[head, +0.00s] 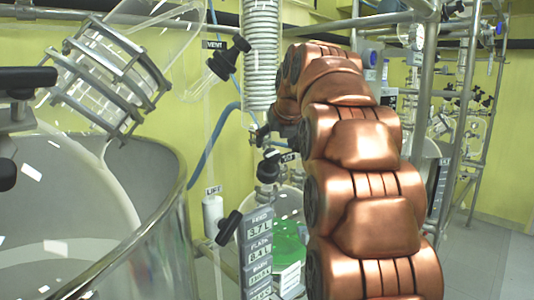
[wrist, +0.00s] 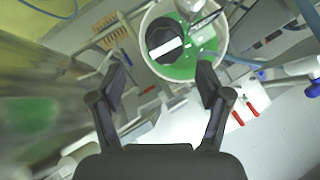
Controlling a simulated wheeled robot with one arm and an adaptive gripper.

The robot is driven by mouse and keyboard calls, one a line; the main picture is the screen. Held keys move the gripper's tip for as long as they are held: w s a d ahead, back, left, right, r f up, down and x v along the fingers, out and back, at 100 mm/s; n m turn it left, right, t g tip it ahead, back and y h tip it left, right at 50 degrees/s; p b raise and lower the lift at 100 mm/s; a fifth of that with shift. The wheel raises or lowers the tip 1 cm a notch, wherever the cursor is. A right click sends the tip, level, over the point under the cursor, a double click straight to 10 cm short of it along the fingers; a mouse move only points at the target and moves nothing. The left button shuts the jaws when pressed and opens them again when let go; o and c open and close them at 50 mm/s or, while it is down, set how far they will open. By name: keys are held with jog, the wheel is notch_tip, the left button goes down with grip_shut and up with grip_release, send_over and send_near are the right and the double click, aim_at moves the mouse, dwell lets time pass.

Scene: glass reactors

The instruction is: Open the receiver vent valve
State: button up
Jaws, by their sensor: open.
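My gripper (wrist: 161,70) is open and empty in the wrist view, its two dark fingers apart. Beyond the fingertips is a round black knob-like part with a white label (wrist: 163,42), seen over the receiver (wrist: 145,22), a round vessel with green liquid. I cannot tell for sure that this part is the receiver vent valve, nor how it is turned. In the head view the receiver (head: 290,205) stands behind my copper arm, with a black valve knob (head: 268,168) above it beside a partly hidden label. The arm covers much of this area, and the fingers are not clear there.
A black-handled valve (head: 222,65) with a VENT label (head: 215,44) is higher up, beside a coiled condenser (head: 260,55). A large glass vessel (head: 165,190) fills the left. A grey readout panel (head: 259,255) stands in front of the receiver. Metal posts (head: 425,90) rise at right.

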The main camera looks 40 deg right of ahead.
aim_at(273, 154)
jog(key=x, duration=0.2)
jog(key=p+x, duration=0.1)
jog(key=x, duration=0.4)
jog(key=shift+d+f, duration=0.2)
jog(key=shift+d, duration=0.2)
jog(key=shift+s, duration=0.1)
jog(key=shift+c, duration=0.2)
jog(key=c, duration=1.1)
jog(key=shift+n, duration=0.4)
